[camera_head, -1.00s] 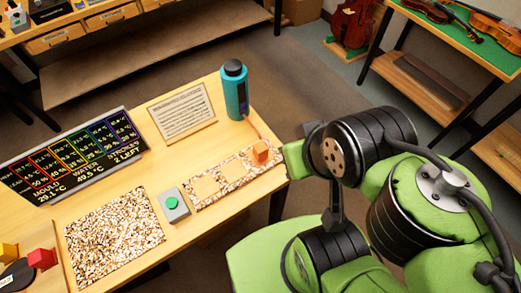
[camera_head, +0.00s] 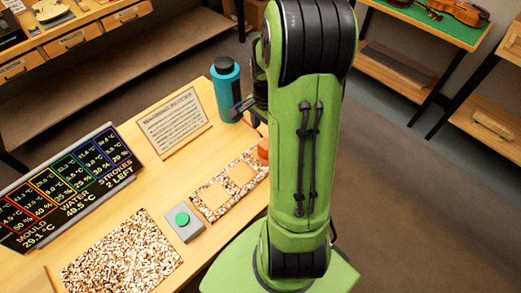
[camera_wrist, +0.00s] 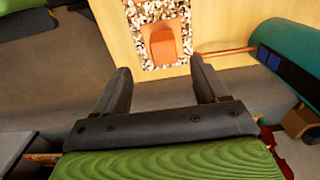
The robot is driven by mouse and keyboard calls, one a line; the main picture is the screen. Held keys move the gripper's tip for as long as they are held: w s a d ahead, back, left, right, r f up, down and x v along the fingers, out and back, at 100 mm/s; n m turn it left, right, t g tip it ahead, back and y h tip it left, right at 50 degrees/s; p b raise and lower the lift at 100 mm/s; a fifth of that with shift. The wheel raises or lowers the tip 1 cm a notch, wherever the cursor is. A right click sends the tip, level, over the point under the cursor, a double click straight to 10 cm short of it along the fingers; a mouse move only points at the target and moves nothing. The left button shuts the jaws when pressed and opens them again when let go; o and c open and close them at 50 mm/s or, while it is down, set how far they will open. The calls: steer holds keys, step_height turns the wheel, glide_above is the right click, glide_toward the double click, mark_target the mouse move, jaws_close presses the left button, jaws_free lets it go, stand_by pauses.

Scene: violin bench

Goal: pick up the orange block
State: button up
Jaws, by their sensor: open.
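The orange block (camera_head: 263,146) sits on the right end of the speckled strip on the bench, partly hidden by my arm in the head view. In the wrist view the orange block (camera_wrist: 162,46) lies on the speckled surface, just beyond and between my fingertips. My gripper (camera_wrist: 160,70) is open, with nothing between its fingers. In the head view my gripper (camera_head: 247,108) is mostly hidden behind my arm, at the bench's right end near the teal bottle.
The teal bottle (camera_head: 226,92) stands close to my gripper; it also shows in the wrist view (camera_wrist: 298,48), with a thin orange-brown rod (camera_wrist: 225,51) beside the block. A green-button box (camera_head: 184,222), a display board (camera_head: 68,185) and a framed notice (camera_head: 174,121) occupy the bench.

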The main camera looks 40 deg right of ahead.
mark_target(265, 145)
steer(key=f, duration=0.3)
steer(key=f+b, duration=0.1)
steer(key=f, duration=0.6)
steer(key=shift+w+f, duration=0.3)
steer(key=shift+r, duration=0.1)
steer(key=shift+c, duration=0.3)
